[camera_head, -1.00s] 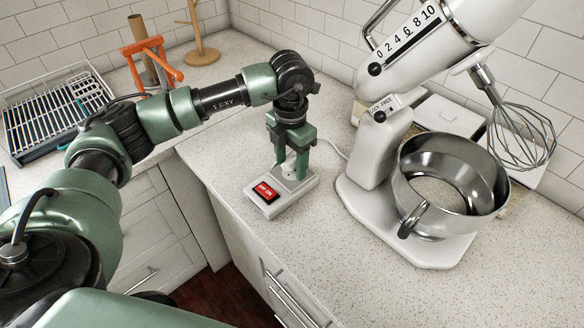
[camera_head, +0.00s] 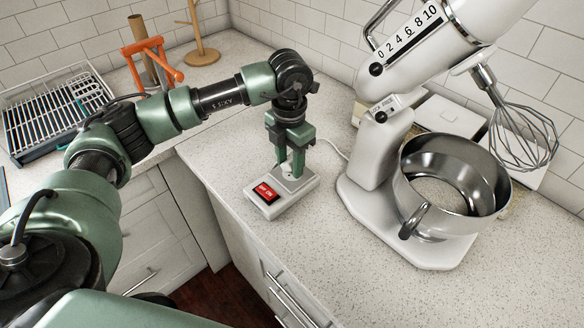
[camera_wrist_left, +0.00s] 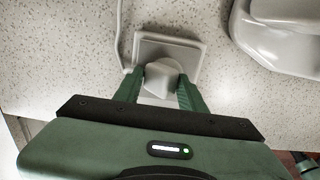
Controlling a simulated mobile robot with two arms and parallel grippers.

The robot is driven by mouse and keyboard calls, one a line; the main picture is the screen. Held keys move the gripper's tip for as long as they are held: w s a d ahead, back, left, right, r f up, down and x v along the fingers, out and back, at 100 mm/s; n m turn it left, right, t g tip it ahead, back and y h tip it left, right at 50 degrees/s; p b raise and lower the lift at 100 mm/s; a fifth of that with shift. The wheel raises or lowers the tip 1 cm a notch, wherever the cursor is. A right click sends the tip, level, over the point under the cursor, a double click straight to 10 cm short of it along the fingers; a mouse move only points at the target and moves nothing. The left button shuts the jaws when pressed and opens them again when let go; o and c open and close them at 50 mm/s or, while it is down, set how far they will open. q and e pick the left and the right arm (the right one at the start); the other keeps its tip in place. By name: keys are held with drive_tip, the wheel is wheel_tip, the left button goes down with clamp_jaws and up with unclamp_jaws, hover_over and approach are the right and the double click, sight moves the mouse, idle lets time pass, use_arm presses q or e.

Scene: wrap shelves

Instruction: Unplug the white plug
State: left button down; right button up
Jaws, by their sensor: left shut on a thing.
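The white plug (camera_wrist_left: 165,76) sits between the two green fingers of my left gripper (camera_wrist_left: 158,88) in the left wrist view. My left gripper (camera_head: 290,165) points down over the back part of the white socket box (camera_head: 302,190) in the head view and is shut on the plug. In the head view the fingers largely hide the plug, so I cannot tell whether it is still seated in the socket. The box has a red lit switch (camera_head: 266,191) at its front. A white cord (camera_wrist_left: 119,45) runs beside the box. My right gripper is not in view.
A white stand mixer (camera_head: 378,150) with a steel bowl (camera_head: 450,180) stands close to the right of the box. A dish rack (camera_head: 60,115) and an orange-framed holder (camera_head: 150,62) are at the left back. The counter's front edge is near the box.

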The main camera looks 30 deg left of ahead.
sight(290, 161)
use_arm(q)
drive_tip(key=shift+r+p, duration=1.5)
drive_tip(key=shift+r, duration=1.45)
